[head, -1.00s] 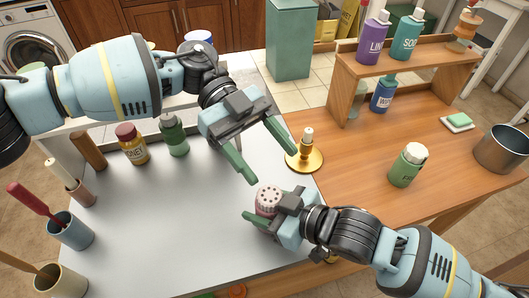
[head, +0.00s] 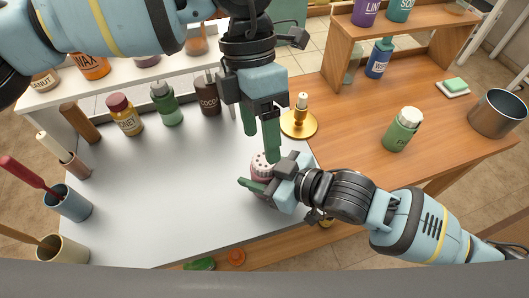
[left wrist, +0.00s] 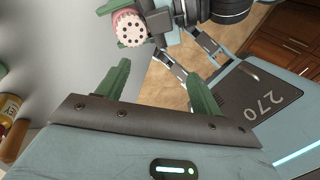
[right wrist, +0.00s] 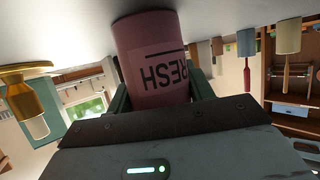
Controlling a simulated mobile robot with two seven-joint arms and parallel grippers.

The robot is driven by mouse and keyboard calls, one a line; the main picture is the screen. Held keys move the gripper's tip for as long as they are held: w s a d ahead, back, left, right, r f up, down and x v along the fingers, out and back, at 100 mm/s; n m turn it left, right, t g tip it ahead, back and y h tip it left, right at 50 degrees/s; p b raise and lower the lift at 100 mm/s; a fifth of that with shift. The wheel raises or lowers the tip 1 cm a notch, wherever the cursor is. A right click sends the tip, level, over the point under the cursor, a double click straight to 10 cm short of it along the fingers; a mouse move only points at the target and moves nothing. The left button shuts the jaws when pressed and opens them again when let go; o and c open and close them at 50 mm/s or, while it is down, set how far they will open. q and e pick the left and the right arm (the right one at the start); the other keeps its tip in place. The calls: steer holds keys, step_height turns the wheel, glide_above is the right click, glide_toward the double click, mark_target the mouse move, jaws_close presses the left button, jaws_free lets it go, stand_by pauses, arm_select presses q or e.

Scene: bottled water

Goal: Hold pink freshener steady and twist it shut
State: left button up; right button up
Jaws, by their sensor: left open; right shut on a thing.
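The pink freshener (head: 262,168) stands upright on the grey-white table, with a pale cap dotted with dark holes. My right gripper (head: 262,187) is shut around its body from the right. In the right wrist view the freshener (right wrist: 152,62) shows the letters "RESH" between the fingers. My left gripper (head: 260,145) is open and points down above the freshener, its fingertips close to the cap. In the left wrist view the cap (left wrist: 130,28) lies beyond the open green fingers, toward the top.
A brass candlestick (head: 299,122) stands close behind the freshener on the right. A brown bottle (head: 208,95), green bottle (head: 166,104) and honey jar (head: 124,115) line the table's back. Cups with tools stand at left. The table's middle (head: 170,195) is clear.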

mark_target(264, 159)
arm_select(q)
steer(key=f+m+t, duration=0.1)
steer(key=f+m, duration=0.1)
steer(key=f, duration=0.1)
steer(key=w+f+m+t, duration=0.1)
steer(key=f+m, duration=0.2)
steer(key=f+m+t+y, duration=0.1)
steer(key=f+m+t, duration=0.1)
steer(key=f, duration=0.1)
steer(key=shift+w+d+f, duration=0.35)
stand_by(0.6)
steer(key=c, duration=1)
